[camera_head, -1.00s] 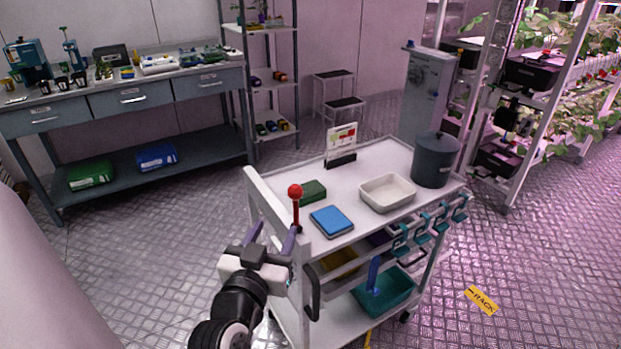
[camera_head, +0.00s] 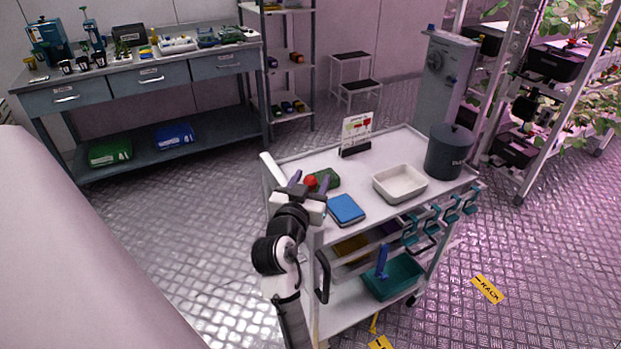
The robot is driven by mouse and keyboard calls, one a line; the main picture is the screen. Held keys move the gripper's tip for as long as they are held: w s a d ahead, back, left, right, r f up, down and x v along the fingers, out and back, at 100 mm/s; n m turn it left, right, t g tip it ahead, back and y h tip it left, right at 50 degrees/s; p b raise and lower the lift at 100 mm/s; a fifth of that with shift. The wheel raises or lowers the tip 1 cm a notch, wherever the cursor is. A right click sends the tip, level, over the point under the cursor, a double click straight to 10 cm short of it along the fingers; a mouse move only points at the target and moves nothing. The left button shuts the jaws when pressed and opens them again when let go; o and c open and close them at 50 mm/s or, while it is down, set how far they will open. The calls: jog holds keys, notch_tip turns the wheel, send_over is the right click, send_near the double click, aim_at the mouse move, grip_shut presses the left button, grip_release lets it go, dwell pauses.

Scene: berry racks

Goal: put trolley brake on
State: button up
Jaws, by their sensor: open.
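The white trolley (camera_head: 362,219) stands in the middle of the head view. The red ball knob (camera_head: 310,182) of its lever shows at the trolley's left end; the lever's shaft is hidden behind my gripper. My gripper (camera_head: 309,180) is open at that end, its two purple fingers on either side of the knob in the picture. I cannot tell whether they touch it. A black handle (camera_head: 322,277) hangs on the trolley's near side, below and right of my gripper.
The trolley top carries a green box (camera_head: 328,180), a blue box (camera_head: 346,209), a white tray (camera_head: 400,191), a sign (camera_head: 357,135) and a dark pot (camera_head: 449,158). Teal clips (camera_head: 452,209) line its right side. A workbench (camera_head: 128,89) stands behind left; floor between is clear.

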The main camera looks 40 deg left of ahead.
grip_shut()
dwell(0.3)
jog(key=shift+a+f, duration=0.1)
